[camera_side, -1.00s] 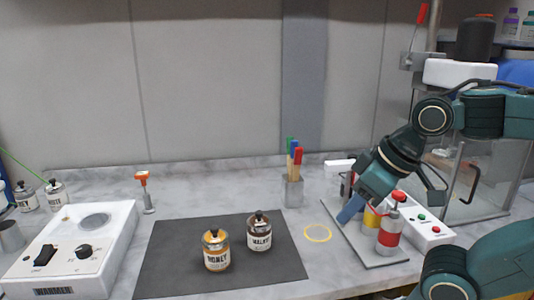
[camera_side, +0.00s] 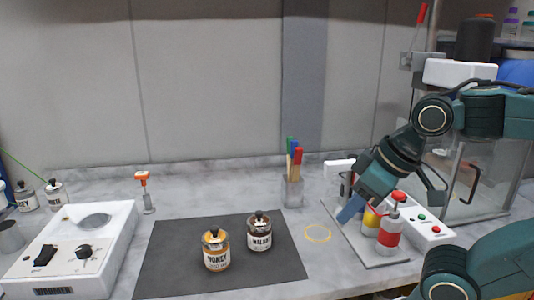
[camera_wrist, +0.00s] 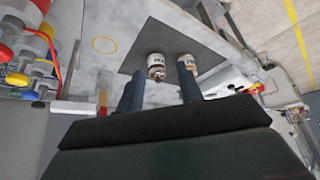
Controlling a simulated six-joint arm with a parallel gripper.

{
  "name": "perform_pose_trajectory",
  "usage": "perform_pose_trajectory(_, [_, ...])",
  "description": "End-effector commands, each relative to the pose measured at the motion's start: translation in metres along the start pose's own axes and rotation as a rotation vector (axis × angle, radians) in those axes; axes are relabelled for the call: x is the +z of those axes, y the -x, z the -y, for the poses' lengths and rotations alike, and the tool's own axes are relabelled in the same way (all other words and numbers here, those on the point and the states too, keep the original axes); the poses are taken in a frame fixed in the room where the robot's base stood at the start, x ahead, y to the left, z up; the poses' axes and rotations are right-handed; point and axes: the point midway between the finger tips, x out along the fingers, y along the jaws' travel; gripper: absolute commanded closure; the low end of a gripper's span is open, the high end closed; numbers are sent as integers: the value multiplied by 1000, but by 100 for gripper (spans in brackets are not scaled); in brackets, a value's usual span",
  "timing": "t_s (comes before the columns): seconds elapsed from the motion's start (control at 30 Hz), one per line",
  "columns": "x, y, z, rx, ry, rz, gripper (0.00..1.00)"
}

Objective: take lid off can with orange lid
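The can with the orange lid (camera_side: 214,238) stands upright on the dark mat (camera_side: 180,262). Its label reads HONEY and a dark knob tops the lid. A second can (camera_side: 259,234) with a dark brown lid stands just behind it to the right. My gripper (camera_side: 350,211) is far to the right of both cans, above the grey rack, and points down and left. In the wrist view my gripper (camera_wrist: 160,88) has its two blue fingers apart with nothing between them. Both cans show small beyond the fingertips there; their lid colours are hard to tell.
The rack base (camera_side: 365,245) holds red- and yellow-marked bottles close to my gripper. A white warmer (camera_side: 70,250) stands at left. A cup of coloured-handled brushes (camera_side: 293,185) stands behind the mat. A yellow ring (camera_side: 318,233) marks bare counter between mat and rack.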

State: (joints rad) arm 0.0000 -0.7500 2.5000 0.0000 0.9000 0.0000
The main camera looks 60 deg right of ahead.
Motion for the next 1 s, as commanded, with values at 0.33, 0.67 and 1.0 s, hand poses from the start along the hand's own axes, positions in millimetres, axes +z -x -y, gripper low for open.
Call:
perform_pose_trajectory(0.33, [0, 0, 0, 0, 0, 0, 56])
perform_pose_trajectory(0.67, [-11, 0, 3, -11, 33, 10, 56])
perform_pose_trajectory(1.0, [-69, -9, 16, -79, 213, 51, 56])
